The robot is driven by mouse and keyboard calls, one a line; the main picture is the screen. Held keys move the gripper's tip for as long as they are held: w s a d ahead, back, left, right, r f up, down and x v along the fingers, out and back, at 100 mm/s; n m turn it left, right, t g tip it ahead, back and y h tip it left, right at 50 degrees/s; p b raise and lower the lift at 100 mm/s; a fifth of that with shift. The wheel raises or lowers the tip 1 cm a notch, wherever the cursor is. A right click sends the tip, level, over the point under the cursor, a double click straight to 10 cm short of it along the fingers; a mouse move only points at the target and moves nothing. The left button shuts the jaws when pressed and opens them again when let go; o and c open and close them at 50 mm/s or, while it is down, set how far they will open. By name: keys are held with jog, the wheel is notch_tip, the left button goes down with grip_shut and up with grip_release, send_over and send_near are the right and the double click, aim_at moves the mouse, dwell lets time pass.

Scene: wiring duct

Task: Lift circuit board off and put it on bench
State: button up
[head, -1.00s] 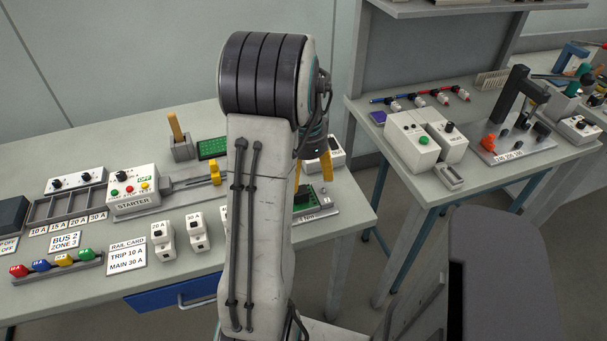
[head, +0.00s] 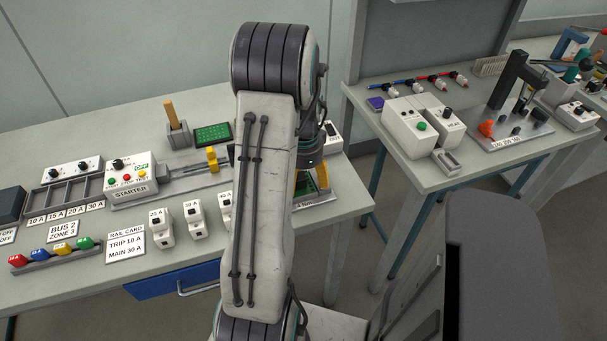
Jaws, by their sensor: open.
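A green circuit board (head: 304,189) sits on a grey base plate (head: 322,197) at the right end of the left bench (head: 352,205). It is mostly hidden behind my arm and gripper. My gripper (head: 311,184) points down over the board with its yellow fingers low around it. It is open, and I cannot tell whether the fingers touch the board. A second flat green piece (head: 213,132) with a dotted surface lies at the back of the bench.
A wooden-handled tool in a grey block (head: 177,135), a sliding fixture with a yellow part (head: 211,158), a STARTER box (head: 131,178) and several white breakers (head: 193,219) stand left of my arm. A white box (head: 332,136) is behind the gripper. Another bench (head: 470,180) stands right.

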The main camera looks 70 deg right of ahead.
jog(key=shift+f, duration=0.1)
jog(key=shift+c, duration=0.4)
jog(key=c, duration=1.3)
jog(key=o, duration=0.6)
jog(key=c, duration=0.4)
jog(key=shift+c, duration=0.2)
jog(key=shift+r+p, duration=0.35)
jog(key=shift+r, duration=0.45)
jog(key=shift+c, duration=1.2)
jog(key=shift+r+p, duration=1.1)
jog(key=shift+r, duration=0.1)
